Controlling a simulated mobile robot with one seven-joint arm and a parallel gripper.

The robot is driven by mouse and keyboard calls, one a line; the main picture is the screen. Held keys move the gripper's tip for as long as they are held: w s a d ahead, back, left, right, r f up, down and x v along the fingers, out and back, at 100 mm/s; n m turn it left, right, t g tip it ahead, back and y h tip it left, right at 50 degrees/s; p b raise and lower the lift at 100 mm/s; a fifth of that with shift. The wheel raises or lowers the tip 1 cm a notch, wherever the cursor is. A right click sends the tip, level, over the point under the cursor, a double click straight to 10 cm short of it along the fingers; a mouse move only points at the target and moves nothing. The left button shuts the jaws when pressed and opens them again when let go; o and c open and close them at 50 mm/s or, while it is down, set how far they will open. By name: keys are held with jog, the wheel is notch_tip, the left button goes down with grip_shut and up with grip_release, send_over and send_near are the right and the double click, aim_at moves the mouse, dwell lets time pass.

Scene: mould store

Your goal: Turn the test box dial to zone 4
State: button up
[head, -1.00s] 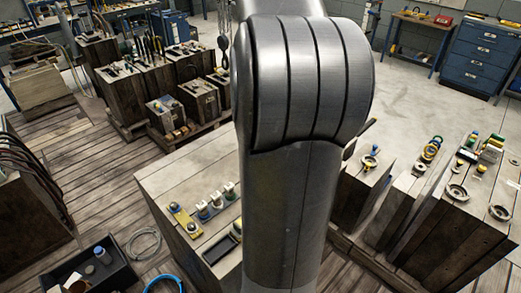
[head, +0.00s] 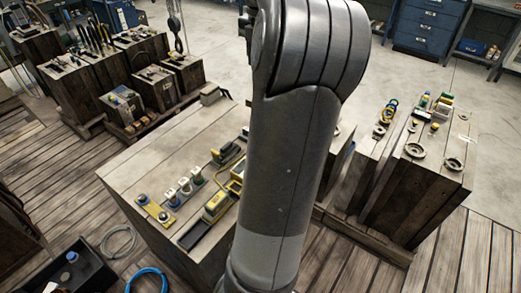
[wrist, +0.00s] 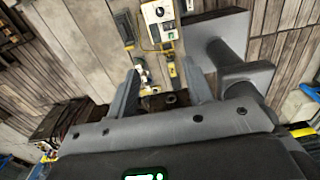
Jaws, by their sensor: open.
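In the wrist view a small box with a pale panel (wrist: 158,22) lies near the top edge, and it looks like the test box. A dark round part on the panel looks like its dial (wrist: 160,12); its setting is too small to read. My gripper (wrist: 162,70) is open, with its two fingers apart and nothing held between them. The box is beyond the fingertips, apart from them. In the head view my arm covers part of the wooden block top, and I cannot make out the dial or my gripper there.
The wooden block top (head: 130,170) carries a yellow strip with a knob (head: 155,211), several small connectors (head: 185,186) and yellow-and-black tools (head: 215,207). More wooden blocks (head: 420,180) stand at the right. A black bin (head: 85,262) and blue hose (head: 147,275) lie on the floor at lower left.

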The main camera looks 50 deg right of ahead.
notch_tip(320, 180, down, 37)
jog(key=shift+r, duration=0.2)
jog(key=shift+c, duration=0.2)
jog(key=c, duration=1)
